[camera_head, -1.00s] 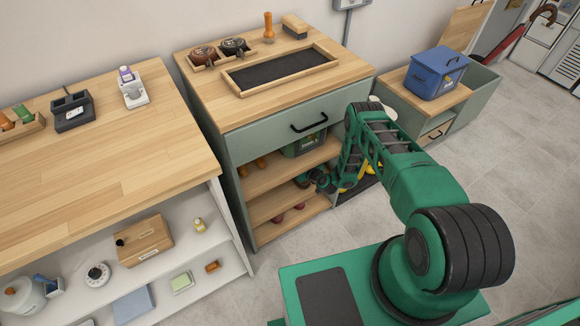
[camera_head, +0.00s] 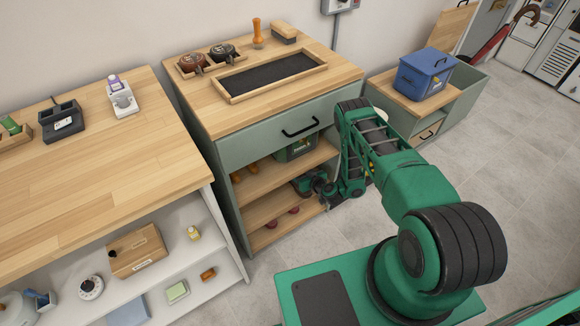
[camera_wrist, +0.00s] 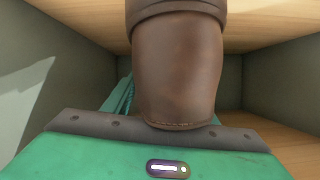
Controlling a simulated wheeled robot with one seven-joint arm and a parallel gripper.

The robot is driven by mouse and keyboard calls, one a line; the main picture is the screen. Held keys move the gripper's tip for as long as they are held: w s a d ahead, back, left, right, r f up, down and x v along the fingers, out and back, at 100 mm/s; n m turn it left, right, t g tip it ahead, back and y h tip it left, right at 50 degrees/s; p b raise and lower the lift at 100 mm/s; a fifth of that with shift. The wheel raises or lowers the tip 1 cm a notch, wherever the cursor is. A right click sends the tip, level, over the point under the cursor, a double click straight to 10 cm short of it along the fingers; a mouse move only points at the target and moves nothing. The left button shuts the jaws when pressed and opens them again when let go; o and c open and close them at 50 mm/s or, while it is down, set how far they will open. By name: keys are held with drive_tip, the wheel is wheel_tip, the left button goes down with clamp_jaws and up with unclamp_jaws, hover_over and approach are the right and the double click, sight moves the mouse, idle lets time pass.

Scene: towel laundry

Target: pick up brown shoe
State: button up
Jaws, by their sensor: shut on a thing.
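The brown shoe (camera_wrist: 178,70) fills the middle of the wrist view, with a smooth rounded side and a darker band at its top. My gripper (camera_head: 308,186) is at the right end of the open shelves, under the drawer. It is shut on the brown shoe, whose lower end meets the dark edge of the gripper in the wrist view. The fingertips are mostly hidden behind the shoe. I cannot make out the held shoe in the head view, where my arm and gripper cover that spot.
Wooden shelf boards and greenish side walls are close around the gripper. Dark red shoes (camera_head: 272,222) stand on the lower shelf and orange-brown ones (camera_head: 250,167) above. A green box (camera_head: 297,148) sits under the drawer handle (camera_head: 300,128). The floor (camera_head: 505,165) to the right is clear.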

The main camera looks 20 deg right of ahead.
sight(311, 193)
drive_tip(key=s+d, duration=0.1)
drive_tip(key=s, duration=0.3)
drive_tip(key=s+d, duration=0.1)
drive_tip(key=s, duration=0.1)
drive_tip(key=shift+s+d, duration=0.25)
drive_tip(key=shift+d, duration=0.05)
drive_tip(key=shift+s+d, duration=0.2)
drive_tip(key=shift+s, duration=0.5)
drive_tip(key=shift+s+d, duration=0.2)
drive_tip(key=shift+s, duration=0.55)
drive_tip(key=shift+s+d, duration=0.2)
drive_tip(key=shift+s, duration=0.5)
drive_tip(key=shift+s, duration=0.1)
